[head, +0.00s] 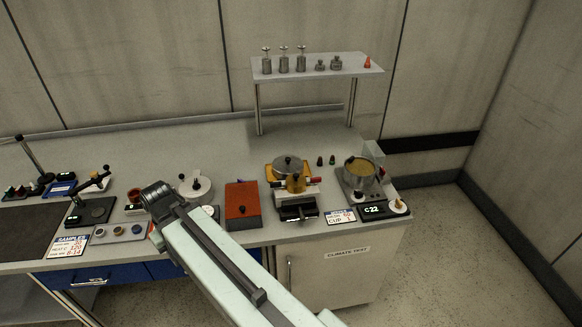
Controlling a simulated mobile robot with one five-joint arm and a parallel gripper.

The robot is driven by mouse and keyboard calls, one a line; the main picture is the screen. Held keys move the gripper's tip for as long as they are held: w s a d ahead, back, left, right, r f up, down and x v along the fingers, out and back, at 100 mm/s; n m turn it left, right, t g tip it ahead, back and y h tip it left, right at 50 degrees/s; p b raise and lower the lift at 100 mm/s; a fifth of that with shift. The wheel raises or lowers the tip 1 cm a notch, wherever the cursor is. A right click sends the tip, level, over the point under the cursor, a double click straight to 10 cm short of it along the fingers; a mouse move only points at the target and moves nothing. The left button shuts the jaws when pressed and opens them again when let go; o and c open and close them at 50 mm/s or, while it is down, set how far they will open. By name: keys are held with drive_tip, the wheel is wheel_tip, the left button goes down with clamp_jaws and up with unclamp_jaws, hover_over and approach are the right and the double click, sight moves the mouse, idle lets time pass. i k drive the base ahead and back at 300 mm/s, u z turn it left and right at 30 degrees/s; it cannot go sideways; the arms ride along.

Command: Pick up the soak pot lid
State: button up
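A round grey lid with a dark knob (288,164) lies on a yellow-orange pad at the back of the bench, right of centre. It looks like the soak pot lid. An open metal pot (360,172) with yellowish contents stands to its right on a dark unit. My pale arm rises from the bottom and ends in a dark joint left of the lid, well apart from it. My gripper cannot be made out in this view.
A brass-coloured vessel (295,184) stands just in front of the lid, near a black device (298,211). A red-orange box (242,205) sits to the left. A raised shelf (318,66) with several weights stands behind. Bare bench (235,150) lies left of the lid.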

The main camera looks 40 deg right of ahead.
sight(283, 166)
drive_tip(key=z, duration=0.05)
drive_tip(key=i, duration=1)
drive_tip(key=u, duration=0.1)
